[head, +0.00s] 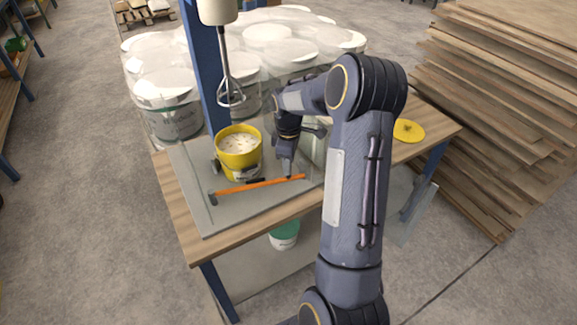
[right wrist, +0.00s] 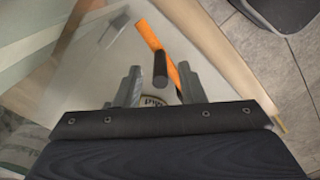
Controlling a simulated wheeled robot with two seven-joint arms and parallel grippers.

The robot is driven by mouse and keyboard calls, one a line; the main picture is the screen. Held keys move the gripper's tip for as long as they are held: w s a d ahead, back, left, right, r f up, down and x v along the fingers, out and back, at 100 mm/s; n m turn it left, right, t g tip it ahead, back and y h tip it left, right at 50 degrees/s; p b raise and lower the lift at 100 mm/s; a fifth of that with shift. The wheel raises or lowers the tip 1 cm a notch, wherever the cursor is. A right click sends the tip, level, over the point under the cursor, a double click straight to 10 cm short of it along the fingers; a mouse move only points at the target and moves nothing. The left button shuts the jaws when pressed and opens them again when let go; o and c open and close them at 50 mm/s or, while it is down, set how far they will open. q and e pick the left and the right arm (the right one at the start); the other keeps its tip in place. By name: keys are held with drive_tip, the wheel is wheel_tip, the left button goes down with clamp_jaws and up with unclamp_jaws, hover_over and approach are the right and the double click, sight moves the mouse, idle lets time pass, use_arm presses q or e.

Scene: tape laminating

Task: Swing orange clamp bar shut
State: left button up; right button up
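The orange clamp bar (head: 235,189) runs across the front of the yellow bucket (head: 240,158) on the grey base plate. It has a dark block at its left end and a black piece along its middle. My right gripper (head: 288,170) points down at the right part of the bar, beside the bucket. In the right wrist view my right gripper (right wrist: 160,80) has its fingers apart. The orange bar (right wrist: 150,36) passes beyond them, and a black stub (right wrist: 160,66) shows between them. Whether a finger touches the bar I cannot tell. My left gripper is out of view.
A mixer whisk (head: 231,92) hangs above the bucket from a blue column (head: 207,70). The wooden table (head: 181,212) has a yellow lid (head: 408,130) at right. White-lidded buckets (head: 175,115) stand behind, and stacked boards (head: 490,110) stand at right.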

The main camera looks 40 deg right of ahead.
drive_tip(key=shift+r, duration=2.75)
drive_tip(key=shift+c, duration=0.4)
